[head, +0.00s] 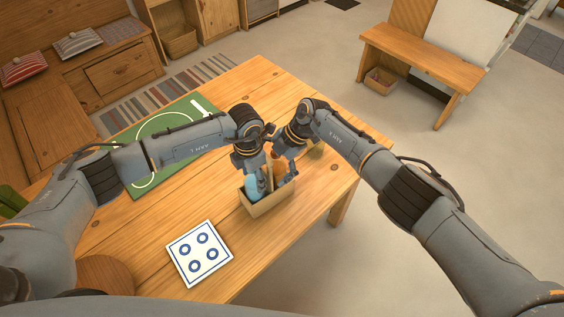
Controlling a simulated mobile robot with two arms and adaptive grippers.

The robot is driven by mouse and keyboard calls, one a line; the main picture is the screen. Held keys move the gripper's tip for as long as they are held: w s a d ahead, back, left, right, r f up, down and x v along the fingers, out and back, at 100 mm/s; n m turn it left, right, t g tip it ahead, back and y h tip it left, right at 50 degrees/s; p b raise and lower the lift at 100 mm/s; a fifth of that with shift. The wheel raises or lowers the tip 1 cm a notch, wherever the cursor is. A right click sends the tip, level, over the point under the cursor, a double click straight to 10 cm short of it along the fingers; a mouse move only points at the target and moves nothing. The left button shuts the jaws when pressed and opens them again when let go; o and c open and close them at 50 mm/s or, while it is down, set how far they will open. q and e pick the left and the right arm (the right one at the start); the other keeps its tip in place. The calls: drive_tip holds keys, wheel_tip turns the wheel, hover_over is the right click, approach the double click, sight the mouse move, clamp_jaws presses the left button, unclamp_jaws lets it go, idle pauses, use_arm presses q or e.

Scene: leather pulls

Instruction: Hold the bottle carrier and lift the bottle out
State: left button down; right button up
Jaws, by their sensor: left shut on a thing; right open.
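The bottle carrier (268,206) is a light wooden open box on the table, near its right edge. A light-blue bottle (252,189) stands in its left part. An orange-brown bottle (278,169) shows in its right part, partly hidden by my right gripper. My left gripper (264,170) is over the carrier's middle and is shut, seemingly on the carrier's upright middle part; the contact itself is hidden. My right gripper (287,177) is open at the right part of the carrier, close by the orange-brown bottle.
The wooden table (130,245) has free room at the front left. A white card with blue rings (200,253) lies in front of the carrier. A green mat (150,178) lies behind my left arm. A small tan object (316,149) is partly hidden behind my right arm.

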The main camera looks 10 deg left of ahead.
drive_tip(key=shift+a+f, duration=0.15)
drive_tip(key=shift+f, duration=0.15)
drive_tip(key=shift+c, duration=0.2)
drive_tip(key=c, duration=1.3)
drive_tip(key=shift+s, duration=0.1)
drive_tip(key=shift+c, duration=0.2)
use_arm(q)
drive_tip(key=shift+d, duration=0.1)
use_arm(e)
drive_tip(key=shift+s+f, duration=0.1)
drive_tip(key=shift+f, duration=0.1)
use_arm(q)
drive_tip(key=shift+r, duration=0.1)
